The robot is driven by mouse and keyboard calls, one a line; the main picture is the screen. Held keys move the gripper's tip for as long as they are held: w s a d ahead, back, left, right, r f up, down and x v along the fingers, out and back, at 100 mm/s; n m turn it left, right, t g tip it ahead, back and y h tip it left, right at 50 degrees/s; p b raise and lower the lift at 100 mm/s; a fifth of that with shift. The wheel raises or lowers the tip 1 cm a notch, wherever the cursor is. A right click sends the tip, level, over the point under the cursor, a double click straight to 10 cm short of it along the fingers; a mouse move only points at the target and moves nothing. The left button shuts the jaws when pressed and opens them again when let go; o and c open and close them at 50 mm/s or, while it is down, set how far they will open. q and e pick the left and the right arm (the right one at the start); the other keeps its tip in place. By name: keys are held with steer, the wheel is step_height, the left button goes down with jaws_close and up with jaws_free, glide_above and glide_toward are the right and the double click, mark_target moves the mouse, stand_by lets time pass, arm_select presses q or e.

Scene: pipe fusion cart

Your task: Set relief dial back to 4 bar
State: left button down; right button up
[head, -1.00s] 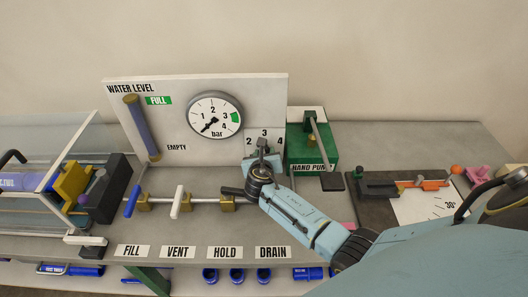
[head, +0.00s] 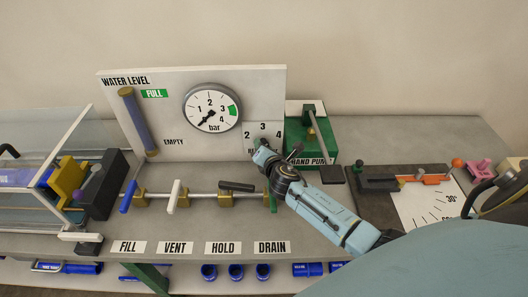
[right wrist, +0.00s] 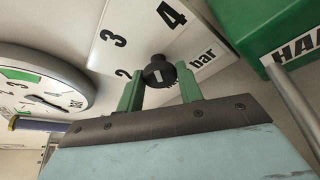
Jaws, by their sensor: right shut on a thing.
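The relief dial is a small black knob (right wrist: 159,72) with a pale mark, on a white plate (head: 262,131) numbered 2, 3 and 4. My right gripper (head: 259,151) reaches the knob from below right. In the right wrist view its green fingers (right wrist: 158,88) are on either side of the knob, shut on it. Which number the mark points to I cannot tell. My left gripper is not in view.
The round pressure gauge (head: 212,108) has its needle at lower left. The green hand pump (head: 310,135) stands close right of the dial. Below it is a row of valve handles, including the dark hold handle (head: 237,186) and white vent handle (head: 175,194).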

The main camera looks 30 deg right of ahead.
steer(key=shift+s+f+m+t+y+b, duration=0.15)
steer(key=shift+m+t+y+b, duration=0.4)
steer(key=shift+m+b, duration=1.1)
steer(key=o, duration=1)
